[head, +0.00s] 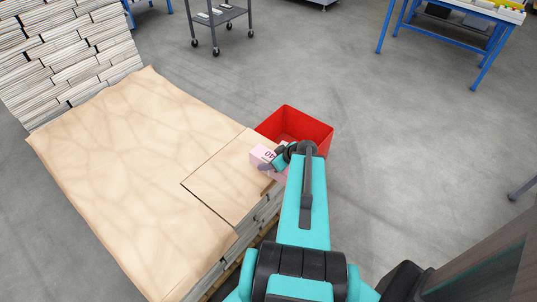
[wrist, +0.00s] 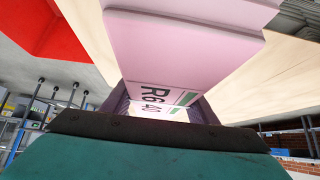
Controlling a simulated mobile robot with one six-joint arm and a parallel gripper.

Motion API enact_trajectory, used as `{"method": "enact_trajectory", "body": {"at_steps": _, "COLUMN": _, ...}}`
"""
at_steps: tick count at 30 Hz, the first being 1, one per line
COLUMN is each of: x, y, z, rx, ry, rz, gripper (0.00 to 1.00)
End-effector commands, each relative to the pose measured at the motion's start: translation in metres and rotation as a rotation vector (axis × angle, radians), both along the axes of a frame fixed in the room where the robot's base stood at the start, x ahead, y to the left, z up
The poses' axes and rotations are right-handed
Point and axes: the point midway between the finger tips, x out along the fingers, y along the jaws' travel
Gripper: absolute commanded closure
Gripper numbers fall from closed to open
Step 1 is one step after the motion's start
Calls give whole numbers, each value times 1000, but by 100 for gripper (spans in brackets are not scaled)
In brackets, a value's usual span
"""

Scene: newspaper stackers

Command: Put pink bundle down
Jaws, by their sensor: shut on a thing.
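The pink bundle (head: 262,155) is at the right edge of the paper-covered stack, near the red bin. My gripper (head: 279,161) is shut on it. In the wrist view the pink bundle (wrist: 180,50) fills the middle, with dark lettering and a green stripe on its face, and it lies between the jaws (wrist: 160,108). The brown sheet (head: 235,180) is beneath or beside the bundle in the head view. I cannot tell whether the bundle touches it.
A red bin (head: 310,129) stands just behind the bundle, beside the stack. Newspaper piles (head: 65,60) rise at the far left. A dark trolley (head: 218,17) and blue table (head: 450,30) stand farther off on open floor.

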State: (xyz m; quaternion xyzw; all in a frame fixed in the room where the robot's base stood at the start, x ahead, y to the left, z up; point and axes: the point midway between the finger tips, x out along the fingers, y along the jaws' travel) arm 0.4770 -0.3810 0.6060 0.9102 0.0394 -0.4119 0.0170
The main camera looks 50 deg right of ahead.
Motion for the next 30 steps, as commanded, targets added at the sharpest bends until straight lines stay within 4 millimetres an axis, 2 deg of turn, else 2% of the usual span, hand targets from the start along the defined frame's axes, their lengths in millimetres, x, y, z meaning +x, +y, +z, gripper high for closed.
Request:
{"method": "enact_trajectory", "body": {"at_steps": 2, "x": -2, "y": 2, "z": 6, "rx": 1, "ry": -2, "rz": -1, "gripper": 100}}
{"method": "enact_trajectory", "body": {"at_steps": 16, "x": -14, "y": 12, "z": 5, "rx": -1, "ry": -2, "rz": -2, "gripper": 100}}
{"method": "enact_trajectory", "body": {"at_steps": 30, "x": -16, "y": 14, "z": 3, "rx": -1, "ry": -2, "rz": -3, "gripper": 100}}
